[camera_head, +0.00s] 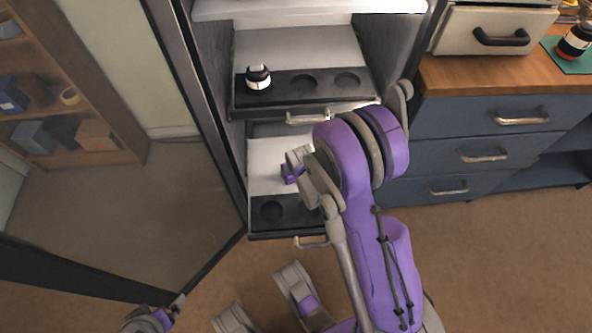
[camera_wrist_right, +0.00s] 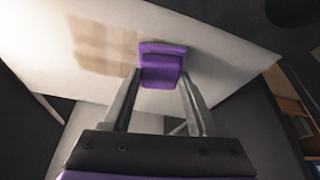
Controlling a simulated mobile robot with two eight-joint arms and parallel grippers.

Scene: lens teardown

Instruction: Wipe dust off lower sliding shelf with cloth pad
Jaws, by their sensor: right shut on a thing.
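The lower sliding shelf (camera_head: 262,152) is pulled out of the cabinet, with a pale surface and a black front strip with round recesses. My right gripper (camera_head: 297,165) reaches over it and is shut on a purple cloth pad (camera_head: 289,175). In the right wrist view the pad (camera_wrist_right: 161,66) sits at the fingertips against the pale shelf surface (camera_wrist_right: 215,45); firm contact is hard to tell. Tan dust (camera_wrist_right: 103,46) lies on the surface left of the pad. My right arm hides the shelf's right part. My left gripper (camera_head: 176,305) is low at the left, its jaws unclear.
The upper shelf (camera_head: 298,48) is also out, above the lower one, holding a black-and-white lens (camera_head: 258,78). An open glass door (camera_head: 180,160) stands at the left. Blue drawers (camera_head: 470,125) stand at the right. The floor in front is clear apart from my own parts.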

